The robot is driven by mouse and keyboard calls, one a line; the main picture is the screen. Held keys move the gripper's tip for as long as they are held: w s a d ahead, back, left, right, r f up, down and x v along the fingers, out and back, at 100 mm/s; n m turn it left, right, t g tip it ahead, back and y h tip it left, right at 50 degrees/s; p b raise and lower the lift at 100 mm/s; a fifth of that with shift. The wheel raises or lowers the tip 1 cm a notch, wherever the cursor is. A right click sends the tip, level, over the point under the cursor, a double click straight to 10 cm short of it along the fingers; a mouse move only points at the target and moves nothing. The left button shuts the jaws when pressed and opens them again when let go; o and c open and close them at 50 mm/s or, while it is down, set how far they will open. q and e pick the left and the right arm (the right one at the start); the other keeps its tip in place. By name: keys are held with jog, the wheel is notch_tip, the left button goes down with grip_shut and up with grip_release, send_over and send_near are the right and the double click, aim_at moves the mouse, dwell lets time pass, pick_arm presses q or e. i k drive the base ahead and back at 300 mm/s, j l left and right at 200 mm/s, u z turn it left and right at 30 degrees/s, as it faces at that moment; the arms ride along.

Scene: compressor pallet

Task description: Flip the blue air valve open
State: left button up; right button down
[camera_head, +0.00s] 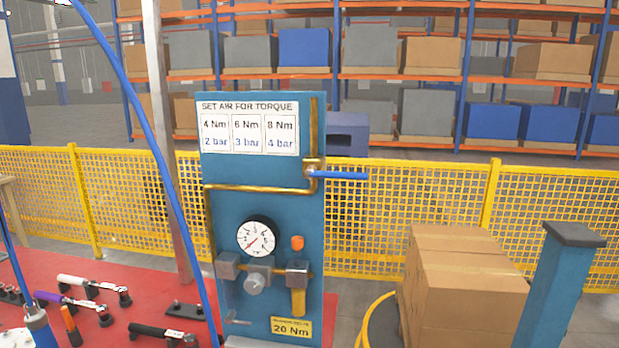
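The blue air valve (340,174) is a blue lever on a brass valve body, near the top right of the teal panel (262,210). The lever sticks out level to the right, across the vertical brass pipe (315,125) and past the panel's edge. Another brass pipe (255,188) runs left from the valve and then down. The round white gauge (256,236) below has a red needle pointing to the lower left. Neither of my grippers is in view.
A red-topped table (95,265) at the left holds several tools. A blue hose (150,130) hangs in front of the panel's left side. Cardboard boxes (465,285) and a teal post (558,290) stand at the right. A yellow mesh fence (430,205) runs behind.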

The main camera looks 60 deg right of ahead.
aim_at(311, 172)
jog(key=z, duration=2.3)
jog(key=i+z, duration=0.1)
jog(key=i, duration=0.1)
